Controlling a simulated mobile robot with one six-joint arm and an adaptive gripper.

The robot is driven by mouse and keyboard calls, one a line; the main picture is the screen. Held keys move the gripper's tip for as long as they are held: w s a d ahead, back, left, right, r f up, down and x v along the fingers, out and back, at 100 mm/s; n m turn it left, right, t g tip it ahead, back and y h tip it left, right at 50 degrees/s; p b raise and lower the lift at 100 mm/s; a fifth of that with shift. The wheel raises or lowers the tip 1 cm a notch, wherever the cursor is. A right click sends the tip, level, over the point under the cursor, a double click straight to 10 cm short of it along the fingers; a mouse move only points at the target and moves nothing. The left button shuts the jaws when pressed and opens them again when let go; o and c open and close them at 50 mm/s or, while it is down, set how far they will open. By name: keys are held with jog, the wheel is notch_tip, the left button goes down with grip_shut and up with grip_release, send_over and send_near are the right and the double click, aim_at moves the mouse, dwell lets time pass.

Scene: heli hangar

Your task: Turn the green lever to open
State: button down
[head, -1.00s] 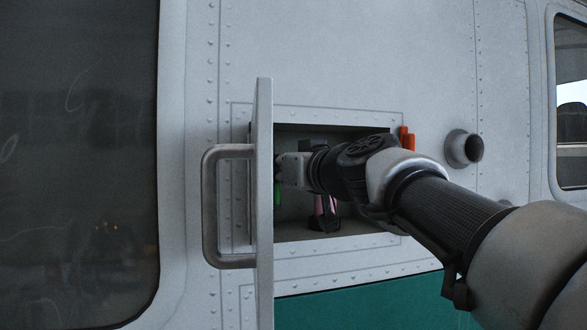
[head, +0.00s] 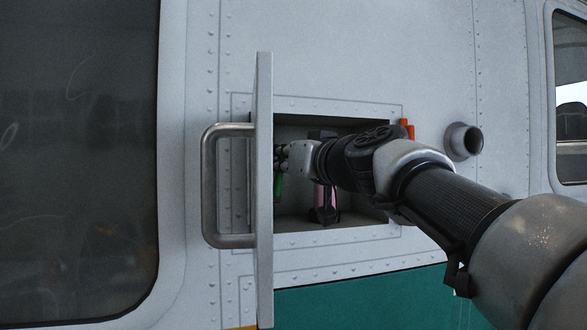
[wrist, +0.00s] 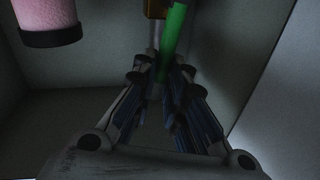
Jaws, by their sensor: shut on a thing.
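The green lever (wrist: 175,35) shows at the top middle of the wrist view, slightly tilted. Its lower end is between the fingertips of my gripper (wrist: 165,75), which is shut on it. In the head view my gripper (head: 281,160) reaches into the open wall recess, its tips partly hidden by the door's edge. Only a small piece of the green lever (head: 278,187) shows there, just below the fingers. Its mount at the far end looks brownish-yellow in the wrist view and is only partly seen.
The open door (head: 264,270), with a grey handle (head: 209,190), stands out close to my gripper's left. A pink cylinder with dark bands (head: 323,197) is inside the recess, beside my wrist. An orange part (head: 407,129) and a round pipe end (head: 463,141) are on the wall at right.

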jog(key=shift+w+d+f+m+t+h+b, duration=0.1)
jog(key=shift+w+d+f+m+t+b, duration=0.35)
jog(key=shift+m+b, duration=1.05)
jog(key=shift+w+d+f+m+t+h+b, duration=0.15)
jog(key=shift+d+f+m+b, duration=0.45)
jog(key=shift+d+m+b, duration=0.8)
jog(key=shift+w+d+f+m+t+h+b, duration=0.15)
jog(key=shift+d+f+m+t+b, duration=0.25)
jog(key=shift+m+b, duration=1.15)
jog(key=shift+a+f+m+p, duration=0.1)
jog(key=shift+m+p, duration=0.25)
jog(key=shift+p, duration=0.05)
jog(key=c, duration=1.6)
grip_release()
